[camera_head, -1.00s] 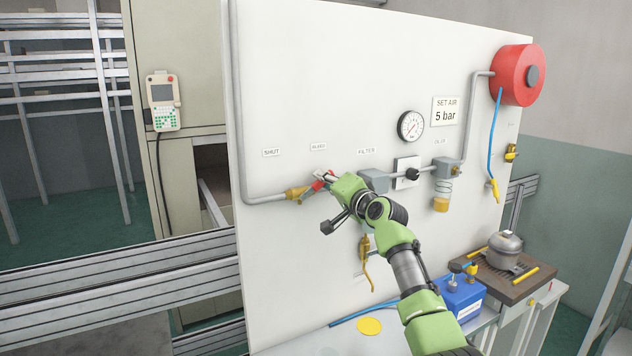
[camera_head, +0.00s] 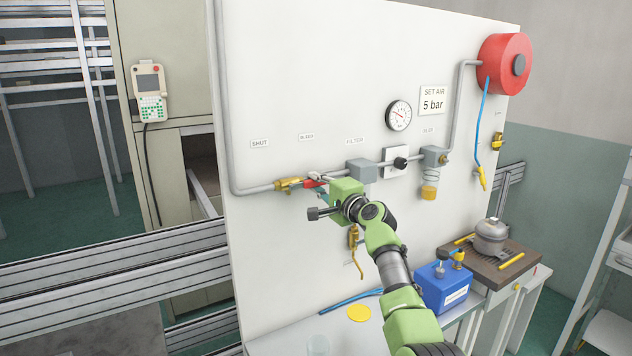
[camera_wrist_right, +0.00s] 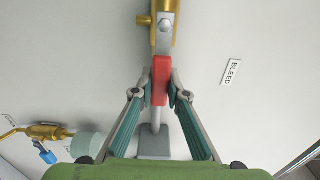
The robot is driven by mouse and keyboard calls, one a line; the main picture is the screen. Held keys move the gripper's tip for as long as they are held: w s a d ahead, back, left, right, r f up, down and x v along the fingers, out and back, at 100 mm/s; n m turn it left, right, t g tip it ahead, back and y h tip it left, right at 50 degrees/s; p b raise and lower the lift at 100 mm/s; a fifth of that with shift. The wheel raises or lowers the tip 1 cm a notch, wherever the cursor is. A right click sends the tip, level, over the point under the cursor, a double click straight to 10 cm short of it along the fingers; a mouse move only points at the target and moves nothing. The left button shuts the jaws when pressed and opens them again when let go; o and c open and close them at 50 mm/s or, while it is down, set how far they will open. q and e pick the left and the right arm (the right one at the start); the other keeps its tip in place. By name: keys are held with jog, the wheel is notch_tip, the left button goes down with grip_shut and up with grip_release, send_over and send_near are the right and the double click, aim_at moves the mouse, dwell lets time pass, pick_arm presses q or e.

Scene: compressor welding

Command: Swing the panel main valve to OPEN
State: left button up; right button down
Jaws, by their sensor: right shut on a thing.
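The panel main valve (camera_head: 289,184) is a brass body on the grey pipe at the left of the white panel. Its red lever (camera_head: 313,183) points right, roughly along the pipe line. In the right wrist view the brass body (camera_wrist_right: 165,22) is at the top, and the red lever (camera_wrist_right: 160,80) runs down from it, over the pipe. My right gripper (camera_head: 320,186) is at the lever; in the wrist view its two fingertips (camera_wrist_right: 160,93) close on the lever's sides. The gripper partly hides the pipe towards the filter. My left gripper is not in view.
A grey filter block (camera_head: 361,171), a pressure gauge (camera_head: 399,115) and a red hose reel (camera_head: 503,65) are on the panel to the right. A brass fitting (camera_wrist_right: 42,131) with a blue lever shows near the wrist. A blue box (camera_head: 443,287) stands on the bench below.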

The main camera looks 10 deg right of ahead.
dwell(0.3)
jog(key=c, duration=2)
grip_release()
jog(key=shift+o, duration=0.2)
jog(key=shift+v, duration=0.8)
jog(key=v, duration=1)
jog(key=shift+s, duration=0.2)
